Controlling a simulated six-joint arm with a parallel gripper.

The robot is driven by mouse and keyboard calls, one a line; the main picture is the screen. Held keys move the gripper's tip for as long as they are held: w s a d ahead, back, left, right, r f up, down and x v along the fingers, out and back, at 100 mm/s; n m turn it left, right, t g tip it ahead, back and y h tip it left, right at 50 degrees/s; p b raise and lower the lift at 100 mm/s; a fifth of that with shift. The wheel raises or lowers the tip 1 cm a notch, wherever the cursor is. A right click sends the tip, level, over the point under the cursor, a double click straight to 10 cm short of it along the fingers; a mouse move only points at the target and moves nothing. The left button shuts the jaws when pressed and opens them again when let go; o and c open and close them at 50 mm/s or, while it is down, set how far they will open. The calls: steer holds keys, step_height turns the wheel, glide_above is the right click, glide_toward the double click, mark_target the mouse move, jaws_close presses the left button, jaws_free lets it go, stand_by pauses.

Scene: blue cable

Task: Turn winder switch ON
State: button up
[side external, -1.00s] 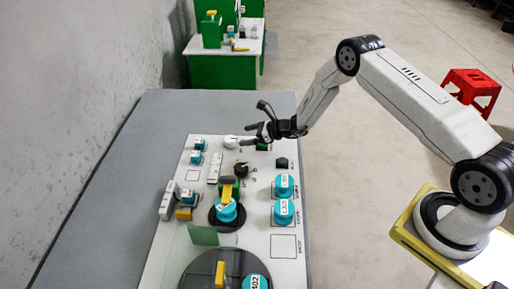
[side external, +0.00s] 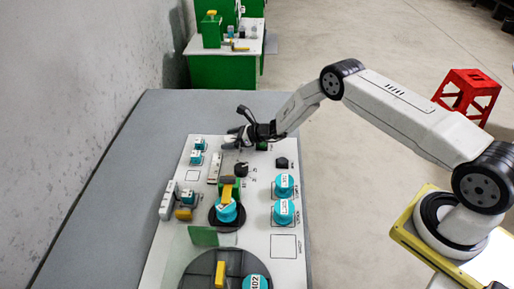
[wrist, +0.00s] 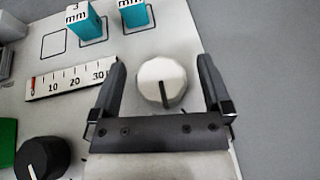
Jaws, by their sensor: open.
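A round white knob (wrist: 161,83) with a dark pointer line stands on the white panel (side external: 262,200), at the panel's far end. My gripper (wrist: 161,66) is open, with one dark finger on each side of this knob in the wrist view. No contact with the knob shows. In the side external view my gripper (side external: 238,134) is low over that end of the panel and largely hides the knob. A black knob with a white pointer line (wrist: 41,158) is at the lower left of the wrist view; it also shows in the side external view (side external: 241,169). I cannot read a winder label.
A ruler strip (wrist: 70,80) and teal blocks (wrist: 85,22) marked "mm" stand near the white knob. Teal cylinders (side external: 284,186), a yellow-handled part (side external: 227,207) and a large grey disc (side external: 222,270) are nearer on the panel. Grey table (side external: 130,150) beside the panel is clear.

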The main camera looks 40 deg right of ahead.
steer(key=c, duration=1.3)
steer(key=shift+n+g+y, duration=0.4)
steer(key=shift+n+y, duration=0.2)
steer(key=shift+f+n+g+y, duration=0.1)
steer(key=shift+n+g+y, duration=0.7)
steer(key=shift+n+g, duration=0.3)
steer(key=shift+n+g+y, duration=0.9)
steer(key=shift+n+g, duration=0.3)
steer(key=shift+n, duration=0.1)
steer(key=o, duration=1.3)
steer(key=shift+d, duration=0.25)
